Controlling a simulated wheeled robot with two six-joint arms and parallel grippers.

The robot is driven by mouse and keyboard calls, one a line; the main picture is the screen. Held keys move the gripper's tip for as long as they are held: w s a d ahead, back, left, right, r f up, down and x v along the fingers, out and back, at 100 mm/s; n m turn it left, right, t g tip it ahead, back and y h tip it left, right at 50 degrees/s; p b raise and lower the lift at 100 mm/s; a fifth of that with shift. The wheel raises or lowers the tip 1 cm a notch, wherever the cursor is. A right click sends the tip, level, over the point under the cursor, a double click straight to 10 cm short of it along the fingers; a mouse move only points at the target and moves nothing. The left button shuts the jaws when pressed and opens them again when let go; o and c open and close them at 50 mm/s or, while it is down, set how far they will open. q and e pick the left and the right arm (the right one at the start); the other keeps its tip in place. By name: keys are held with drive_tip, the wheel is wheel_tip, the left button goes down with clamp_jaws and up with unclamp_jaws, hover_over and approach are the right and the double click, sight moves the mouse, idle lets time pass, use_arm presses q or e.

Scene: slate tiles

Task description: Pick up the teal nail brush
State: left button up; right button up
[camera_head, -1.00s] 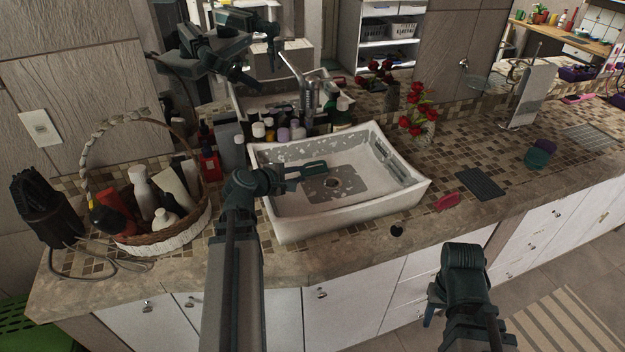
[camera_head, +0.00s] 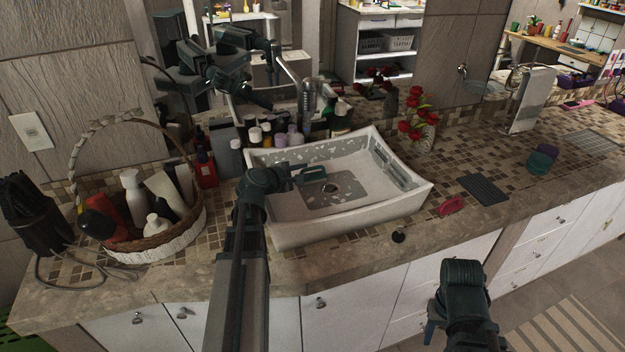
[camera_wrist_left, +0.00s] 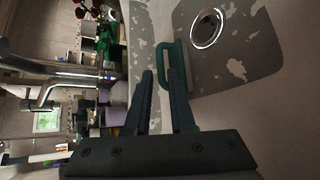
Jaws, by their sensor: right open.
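The teal nail brush (camera_wrist_left: 178,62) shows in the left wrist view as a teal loop-shaped piece. It lies in the white sink basin (camera_head: 345,214), beside the round drain (camera_wrist_left: 207,27). My left gripper (camera_head: 312,174) reaches over the basin from the left. My right gripper (camera_head: 431,329) is open, low in front of the cabinets, away from the counter.
A wicker basket (camera_head: 165,243) of bottles stands left. Bottles, a tap (camera_head: 308,98) and red roses (camera_head: 414,118) line the back. A pink brush (camera_head: 451,205), dark mat (camera_head: 483,188) and teal and purple items (camera_head: 541,158) lie right of the basin.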

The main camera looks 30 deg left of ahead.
sight(312, 169)
use_arm(q)
drive_tip(key=shift+w+f, duration=0.1)
drive_tip(key=b+x, duration=0.2)
drive_tip(key=x, duration=0.3)
drive_tip(key=shift+a+f, duration=0.1)
drive_tip(key=shift+f, duration=0.05)
clamp_jaws()
